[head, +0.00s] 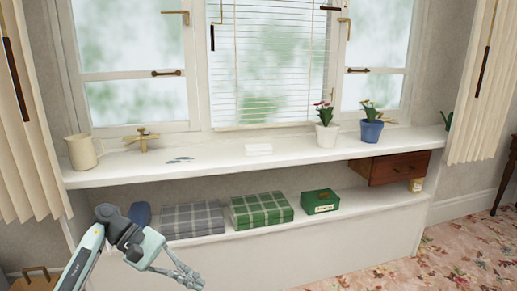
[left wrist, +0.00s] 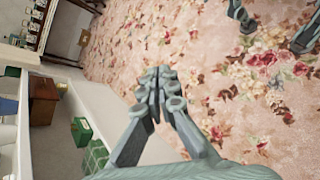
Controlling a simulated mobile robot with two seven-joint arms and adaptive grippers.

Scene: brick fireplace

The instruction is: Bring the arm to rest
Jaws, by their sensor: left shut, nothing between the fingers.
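My left arm comes in from the lower left of the head view, in front of the window seat's lower shelf. My left gripper (head: 196,281) is shut and empty, pointing down to the right. In the left wrist view its fingertips (left wrist: 160,84) are together with nothing between them, above the flowered carpet. In the upper right of that view, two spread grey-green fingers look like my right gripper (left wrist: 271,38), open and empty, partly cut off by the edge.
A white sill (head: 215,163) bears a cream jug (head: 83,152) and two potted plants. On the lower shelf are a grey plaid box (head: 192,220), a green plaid box (head: 261,210) and a green box (head: 320,201). A wooden drawer (head: 398,167) hangs under the sill. Carpet (head: 460,250) at right is clear.

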